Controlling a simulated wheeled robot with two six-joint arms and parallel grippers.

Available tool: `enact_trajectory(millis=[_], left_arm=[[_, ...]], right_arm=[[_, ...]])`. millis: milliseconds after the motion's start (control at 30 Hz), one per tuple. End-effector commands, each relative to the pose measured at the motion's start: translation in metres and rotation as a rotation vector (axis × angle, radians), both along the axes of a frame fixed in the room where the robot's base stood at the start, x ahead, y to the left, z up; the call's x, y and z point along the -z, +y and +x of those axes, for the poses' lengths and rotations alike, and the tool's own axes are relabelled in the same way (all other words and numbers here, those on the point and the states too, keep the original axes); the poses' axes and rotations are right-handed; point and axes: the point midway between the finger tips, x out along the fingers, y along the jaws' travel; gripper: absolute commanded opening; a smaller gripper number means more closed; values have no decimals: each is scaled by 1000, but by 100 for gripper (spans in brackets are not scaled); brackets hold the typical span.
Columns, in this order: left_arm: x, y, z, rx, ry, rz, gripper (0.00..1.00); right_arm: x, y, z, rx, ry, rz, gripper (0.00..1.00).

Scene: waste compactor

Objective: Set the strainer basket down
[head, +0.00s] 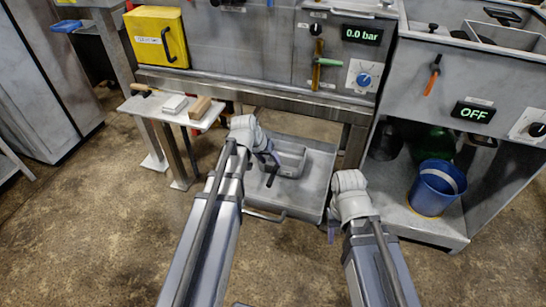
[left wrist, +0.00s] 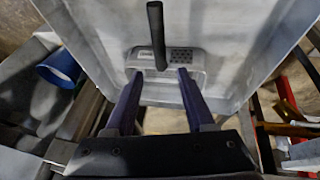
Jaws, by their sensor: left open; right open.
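The strainer basket (head: 291,160) is a small grey metal box standing in a wide grey pan (head: 298,208) under the bench. In the left wrist view the basket (left wrist: 187,69) shows a perforated patch and a black upright handle (left wrist: 156,35). My left gripper (head: 271,168) is over the pan at the basket's left side; its arm hides part of the basket. In the left wrist view its two fingers (left wrist: 160,75) are spread, with the handle apart from them, beyond and between the tips. My right gripper (head: 332,228) is open and empty near the pan's right front corner.
A side shelf (head: 166,117) with small blocks stands left of the pan. A blue bucket (head: 437,187) sits on a low shelf at right. A yellow box (head: 157,37) and a gauge reading 0.0 bar (head: 362,34) are above. The floor in front is clear.

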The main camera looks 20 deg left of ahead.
Motion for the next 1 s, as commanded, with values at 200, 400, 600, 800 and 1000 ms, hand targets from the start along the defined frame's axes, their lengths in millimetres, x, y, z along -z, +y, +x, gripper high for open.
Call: enact_trajectory(millis=[200,400,600,800,1000], left_arm=[[-35,7,-14,-1,0,0,54],[-39,8,-16,0,0,0,54],[-38,8,-16,0,0,0,54],[-38,8,-16,0,0,0,54],[-38,8,-16,0,0,0,54]], right_arm=[[-35,0,0,0,0,0,50],[-39,0,0,0,0,0,50],[-38,0,0,0,0,0,50],[-38,0,0,0,0,0,50],[-38,0,0,0,0,0,50]])
